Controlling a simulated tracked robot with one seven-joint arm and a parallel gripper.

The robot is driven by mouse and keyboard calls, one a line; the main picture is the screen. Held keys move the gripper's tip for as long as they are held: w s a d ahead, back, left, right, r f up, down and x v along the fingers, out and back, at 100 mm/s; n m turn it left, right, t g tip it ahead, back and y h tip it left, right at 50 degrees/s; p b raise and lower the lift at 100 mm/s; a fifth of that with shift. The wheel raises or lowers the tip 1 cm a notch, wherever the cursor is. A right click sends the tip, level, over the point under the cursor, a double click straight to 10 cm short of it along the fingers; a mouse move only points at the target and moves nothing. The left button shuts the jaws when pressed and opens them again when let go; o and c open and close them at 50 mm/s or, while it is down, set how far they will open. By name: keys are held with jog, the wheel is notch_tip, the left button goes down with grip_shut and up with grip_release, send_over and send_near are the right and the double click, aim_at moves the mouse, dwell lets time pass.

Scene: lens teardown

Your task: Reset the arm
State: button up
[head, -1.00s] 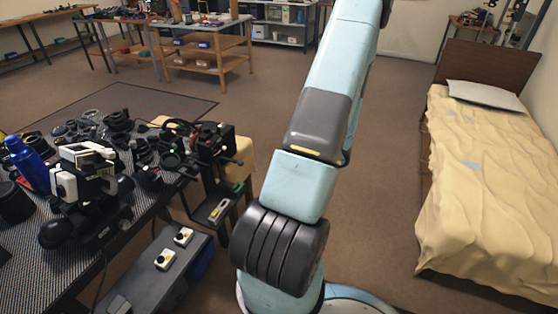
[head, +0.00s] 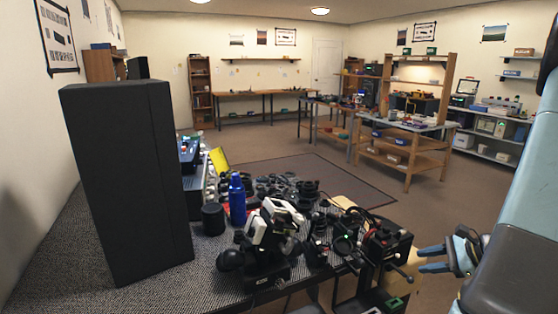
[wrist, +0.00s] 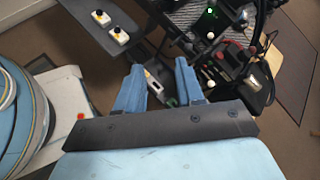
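My gripper (head: 421,259) shows at the lower right of the head view, just right of the black equipment at the table's right end. Its two blue fingers point left. In the wrist view the gripper (wrist: 160,77) has its fingers apart with nothing between them. Beyond the fingertips are the floor and part of the equipment below. My arm fills the right edge of the head view.
The dark patterned table (head: 75,255) holds a tall black box (head: 130,180), a blue bottle (head: 237,200), a black and white device (head: 270,235) and many small dark parts. Two white button boxes (wrist: 100,17) sit on a grey surface. Open floor lies beyond the table.

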jog(key=s+a+r+n+g+h, duration=0.3)
jog(key=a+r+n+g+h, duration=0.15)
jog(key=a+r+n, duration=0.8)
jog(key=s+a+r+n+t+h, duration=0.3)
jog(key=s+a+r+n, duration=0.4)
jog(key=r, duration=0.5)
jog(key=s+a+h, duration=0.1)
jog(key=s+a, duration=0.1)
jog(key=shift+s+a+r, duration=0.2)
jog(key=shift+s+r, duration=0.1)
jog(key=shift+r, duration=0.05)
